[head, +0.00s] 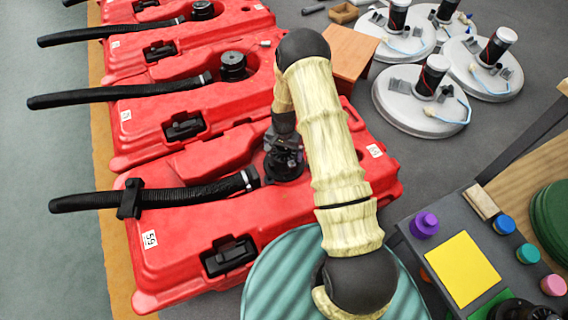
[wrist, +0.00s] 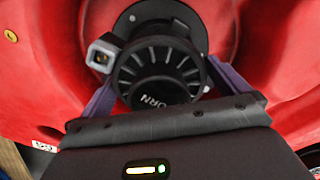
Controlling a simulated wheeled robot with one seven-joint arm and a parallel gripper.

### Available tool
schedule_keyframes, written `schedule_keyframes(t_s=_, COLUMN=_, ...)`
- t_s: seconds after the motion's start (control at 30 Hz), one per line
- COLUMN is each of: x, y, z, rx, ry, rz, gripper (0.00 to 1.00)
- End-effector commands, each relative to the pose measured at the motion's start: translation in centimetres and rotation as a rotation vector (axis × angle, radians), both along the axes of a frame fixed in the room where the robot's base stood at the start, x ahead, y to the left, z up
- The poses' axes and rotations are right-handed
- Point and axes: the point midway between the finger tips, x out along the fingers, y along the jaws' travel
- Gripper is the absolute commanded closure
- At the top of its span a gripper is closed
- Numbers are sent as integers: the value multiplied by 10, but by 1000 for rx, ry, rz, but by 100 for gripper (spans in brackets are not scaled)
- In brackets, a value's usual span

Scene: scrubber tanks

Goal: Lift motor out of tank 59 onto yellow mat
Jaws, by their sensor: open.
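Tank 59 (head: 190,240) is the nearest red tank, with a "59" label at its lower left. The black motor (wrist: 158,62) sits in the tank's round red recess in the wrist view, with a finned round top and a connector on its left side. In the head view the motor (head: 284,165) is partly hidden by my wrist. My gripper (wrist: 160,88) is open, with one purple-grey finger on each side of the motor. I cannot tell whether the fingers touch it. The yellow mat (head: 462,272) lies empty on the grey bench at the lower right.
My arm spans from the bottom centre to the tank. A black hose (head: 150,198) lies across tank 59. Purple (head: 424,224), blue (head: 503,224) and other coloured knobs stand around the mat. A brown box (head: 352,52) and white discs with motors (head: 420,100) lie behind.

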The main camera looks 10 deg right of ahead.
Motion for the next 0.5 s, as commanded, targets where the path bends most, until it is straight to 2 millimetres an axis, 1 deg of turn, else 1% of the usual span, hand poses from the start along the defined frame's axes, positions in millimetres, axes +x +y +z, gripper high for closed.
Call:
schedule_keyframes(t_s=0.37, x=0, y=0, z=1, rx=-1, ry=1, rz=0, gripper=0)
schedule_keyframes(t_s=0.43, x=0, y=0, z=1, rx=-1, ry=1, rz=0, gripper=10)
schedule_keyframes(t_s=0.5, x=0, y=0, z=1, rx=-1, ry=1, rz=1, gripper=24)
